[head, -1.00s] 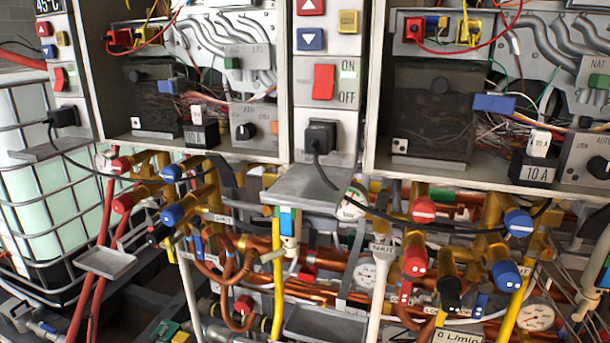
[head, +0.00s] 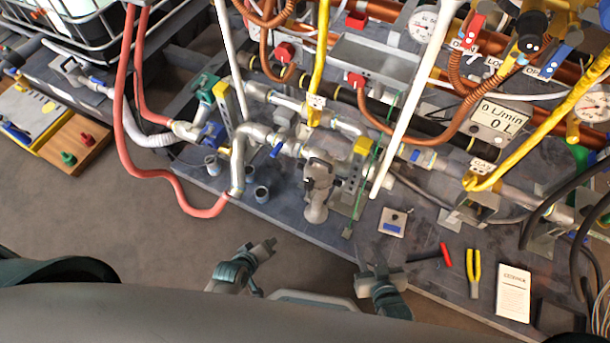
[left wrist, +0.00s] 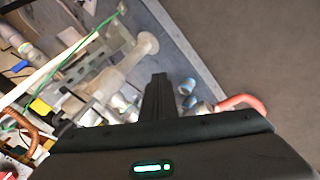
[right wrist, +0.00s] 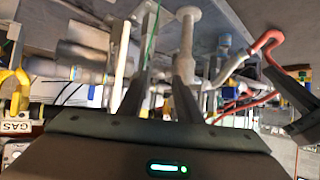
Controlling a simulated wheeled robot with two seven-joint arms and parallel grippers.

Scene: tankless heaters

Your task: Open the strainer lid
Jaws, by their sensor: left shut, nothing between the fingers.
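A grey metal fitting that looks like the strainer (head: 318,180) sits on the pipework in the middle of the head view. Its rounded lower end, probably the lid (head: 316,213), points toward me and looks closed. My left gripper (head: 264,248) is shut and empty, below and left of the fitting. My right gripper (head: 378,274) is below and right of it, its fingers apart in the right wrist view (right wrist: 160,95). Neither touches the fitting.
A grey platform (head: 290,228) carries the pipes. A white pole (head: 410,95) and a green wire stand right of the fitting. A red-handled tool (head: 445,255), yellow pliers (head: 474,270) and a white booklet (head: 513,290) lie to the right. Red hoses (head: 122,110) run at left.

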